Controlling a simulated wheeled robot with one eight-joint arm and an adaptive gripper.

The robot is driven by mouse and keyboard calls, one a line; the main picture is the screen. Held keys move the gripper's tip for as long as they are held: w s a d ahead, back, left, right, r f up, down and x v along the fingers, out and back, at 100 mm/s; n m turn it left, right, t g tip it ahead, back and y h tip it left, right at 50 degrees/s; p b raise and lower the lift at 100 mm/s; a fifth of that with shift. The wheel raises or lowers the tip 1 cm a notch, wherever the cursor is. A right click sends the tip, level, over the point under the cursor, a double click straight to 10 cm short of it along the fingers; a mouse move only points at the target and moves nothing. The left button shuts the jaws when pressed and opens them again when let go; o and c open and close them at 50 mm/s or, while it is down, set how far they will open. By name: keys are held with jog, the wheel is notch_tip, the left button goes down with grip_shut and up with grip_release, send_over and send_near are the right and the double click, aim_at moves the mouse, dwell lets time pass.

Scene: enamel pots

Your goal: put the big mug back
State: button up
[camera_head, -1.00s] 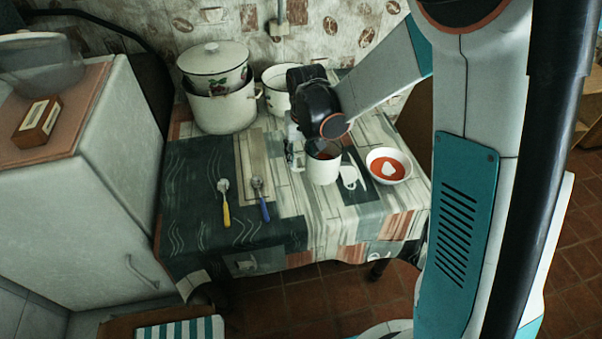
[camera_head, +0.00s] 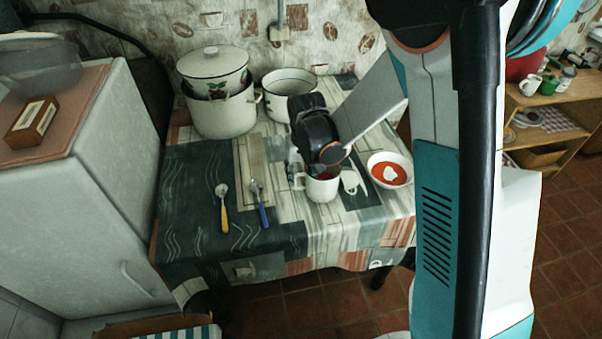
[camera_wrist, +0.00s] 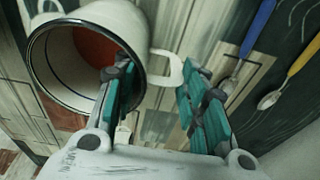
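The big white mug (camera_head: 323,188) with a dark rim stands upright on the table in the head view, with red inside. In the wrist view the mug (camera_wrist: 120,28) fills the upper left, its handle (camera_wrist: 168,68) pointing toward the gap between my fingers. My gripper (camera_wrist: 160,92) is open, its fingers apart on either side of the handle. The left finger overlaps the mug's rim; I cannot tell whether it touches. In the head view my wrist hides part of the rim. A white mug-shaped outline (camera_head: 351,181) shows on a dark mat just right of the mug.
A white bowl (camera_head: 390,170) with red food stands at right. A yellow-handled spoon (camera_head: 225,211) and a blue-handled spoon (camera_head: 260,206) lie left. A stacked pot (camera_head: 222,112) and an open pot (camera_head: 288,83) stand behind. The front left cloth (camera_head: 190,225) is clear.

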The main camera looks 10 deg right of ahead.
jog(key=o, duration=0.4)
jog(key=shift+o, duration=0.2)
notch_tip(320, 180, up, 12)
jog(key=s+r+p, duration=0.1)
jog(key=s+p, duration=0.1)
jog(key=p, duration=0.3)
jog(key=s+d+r+t, duration=0.2)
jog(key=s+r, duration=0.4)
jog(key=s, duration=0.4)
jog(key=s+d+r+t, duration=0.3)
jog(key=s+r, duration=0.3)
jog(key=s, duration=0.4)
jog(key=shift+s+d+r, duration=0.25)
jog(key=shift+s+d, duration=0.1)
jog(key=shift+d, duration=0.45)
